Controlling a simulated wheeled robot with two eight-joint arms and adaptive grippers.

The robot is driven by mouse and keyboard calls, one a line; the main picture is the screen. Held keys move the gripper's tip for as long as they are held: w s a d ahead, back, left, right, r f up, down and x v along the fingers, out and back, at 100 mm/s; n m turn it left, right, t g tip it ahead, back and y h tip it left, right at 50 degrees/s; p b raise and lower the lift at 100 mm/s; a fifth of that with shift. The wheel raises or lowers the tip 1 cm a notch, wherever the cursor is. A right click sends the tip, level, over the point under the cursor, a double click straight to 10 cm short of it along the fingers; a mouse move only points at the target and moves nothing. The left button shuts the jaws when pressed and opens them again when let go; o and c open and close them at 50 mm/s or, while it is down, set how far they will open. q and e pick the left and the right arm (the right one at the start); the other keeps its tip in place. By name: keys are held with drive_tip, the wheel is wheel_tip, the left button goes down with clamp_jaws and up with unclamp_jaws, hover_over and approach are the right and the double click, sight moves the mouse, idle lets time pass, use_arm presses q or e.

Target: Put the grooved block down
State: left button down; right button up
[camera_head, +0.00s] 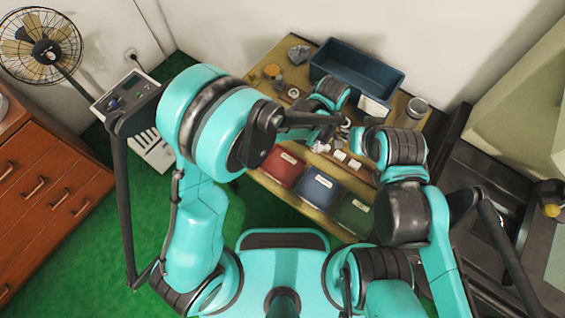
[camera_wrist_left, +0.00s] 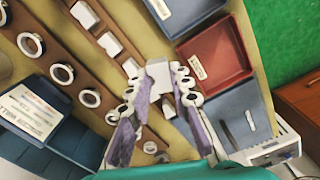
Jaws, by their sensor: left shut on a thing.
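The grooved block (camera_wrist_left: 159,76) is a pale grey-white piece between the fingertips of my left gripper (camera_wrist_left: 157,88) in the left wrist view. The gripper is shut on it, above the wooden strip area and left of the red tray. Its groove is not clear at this size. In the head view my left gripper (camera_head: 335,119) is over the middle of the table, and the block cannot be told apart there. My right arm comes in from the right; its gripper is mostly hidden behind its own wrist, so its jaws cannot be read.
A red tray (camera_head: 281,169), blue tray (camera_head: 317,188) and green tray (camera_head: 352,213) line the table's near edge. Wooden strips hold white blocks (camera_wrist_left: 109,44) and several rings (camera_wrist_left: 62,74). A dark blue bin (camera_head: 352,61) stands at the back, a metal can (camera_head: 416,108) right.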

use_arm(q)
drive_tip(key=b, duration=0.4)
hover_over(282, 166)
wheel_tip(282, 166, down, 7)
drive_tip(key=shift+s+d, duration=0.1)
wheel_tip(282, 166, down, 4)
drive_tip(key=b, duration=0.3)
drive_tip(key=shift+f, duration=0.1)
drive_tip(key=c, duration=1.7)
unclamp_jaws()
drive_tip(key=shift+c, duration=0.2)
drive_tip(key=o, duration=0.4)
